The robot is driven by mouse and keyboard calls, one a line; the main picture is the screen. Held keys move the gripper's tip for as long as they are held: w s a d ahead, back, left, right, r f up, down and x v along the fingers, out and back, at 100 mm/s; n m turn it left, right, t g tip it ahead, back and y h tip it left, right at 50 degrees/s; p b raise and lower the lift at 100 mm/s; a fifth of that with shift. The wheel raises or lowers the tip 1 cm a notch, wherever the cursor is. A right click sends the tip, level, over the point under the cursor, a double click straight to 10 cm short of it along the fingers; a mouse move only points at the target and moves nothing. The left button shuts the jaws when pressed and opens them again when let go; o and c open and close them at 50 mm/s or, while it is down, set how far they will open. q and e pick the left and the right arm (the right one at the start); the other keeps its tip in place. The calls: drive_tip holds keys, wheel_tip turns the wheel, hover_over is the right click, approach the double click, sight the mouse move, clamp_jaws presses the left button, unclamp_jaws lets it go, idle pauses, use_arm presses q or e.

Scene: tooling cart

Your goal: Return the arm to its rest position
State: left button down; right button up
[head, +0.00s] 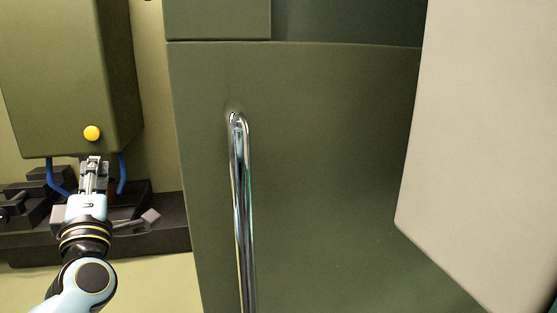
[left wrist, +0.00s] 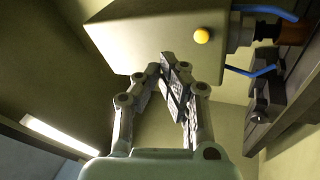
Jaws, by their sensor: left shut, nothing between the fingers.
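My left arm comes in at the lower left of the head view. Its gripper (head: 93,160) points up, just below a green box-shaped housing (head: 68,75) with a yellow round button (head: 91,133). In the left wrist view the fingers (left wrist: 167,68) are drawn together with nothing held between them. The housing (left wrist: 150,38) and yellow button (left wrist: 201,35) lie beyond the fingertips there. I cannot tell from these frames whether the fingers touch the housing. My right gripper does not show in either view.
A large green panel (head: 310,150) with a shiny vertical metal handle (head: 241,200) fills the middle. A pale grey slab (head: 480,130) stands at the right. Blue hoses (head: 122,173) hang under the housing, above a dark machine bed (head: 170,215).

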use_arm(q)
drive_tip(key=s+d+f+m+g+h, duration=0.8)
drive_tip(key=s+d+f+m+h, duration=0.35)
drive_tip(key=m, duration=0.55)
drive_tip(key=s+a+f+m+g+y, duration=0.25)
drive_tip(key=s+g, duration=0.25)
drive_tip(key=s, duration=0.6)
drive_tip(key=s+a+f+m+g+y, duration=0.15)
drive_tip(key=s+a+f+g, duration=0.3)
drive_tip(key=s, duration=0.65)
wheel_tip(320, 180, down, 29)
drive_tip(key=s+a+g+b, duration=0.1)
drive_tip(key=b, duration=0.5)
use_arm(e)
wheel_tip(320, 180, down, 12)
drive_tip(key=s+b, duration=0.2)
drive_tip(key=b, duration=0.4)
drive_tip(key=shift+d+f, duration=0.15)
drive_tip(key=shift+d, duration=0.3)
use_arm(q)
drive_tip(key=s+f, duration=0.9)
drive_tip(key=f, duration=0.3)
drive_tip(key=s+a+f+g, duration=0.1)
drive_tip(key=s+f, duration=0.9)
drive_tip(key=f, duration=0.2)
drive_tip(key=shift+s+a+f+n+h, duration=0.25)
drive_tip(key=shift+a+n+h, duration=0.05)
drive_tip(key=shift+h, duration=0.05)
